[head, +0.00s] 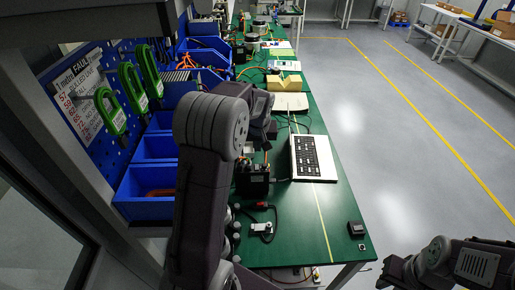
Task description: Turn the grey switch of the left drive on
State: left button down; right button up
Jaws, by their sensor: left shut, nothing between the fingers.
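My left arm rises through the middle of the head view and bends over the green bench. Its dark end, with my left gripper (268,130), points down over the bench; the gripper is shut and empty, and its fingertips are hard to make out. A black boxy unit (252,182) with cables stands just below it in the picture, partly behind my arm; I cannot tell if it is the left drive. A small pale piece (262,227) with a dark spot and a red-ended cable lies nearer. I cannot make out the grey switch for certain.
Blue bins (146,192) and green clamps (109,110) are at the left. The bench's front right part is mostly clear.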

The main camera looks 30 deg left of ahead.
aim_at(257, 166)
pick_arm(q)
jog(key=p+x, duration=0.6)
jog(key=x, duration=0.8)
jog(key=shift+w+a+f+p, duration=0.1)
jog(key=shift+a+p, duration=0.05)
jog(key=shift+p, duration=0.15)
jog(key=shift+f, duration=0.15)
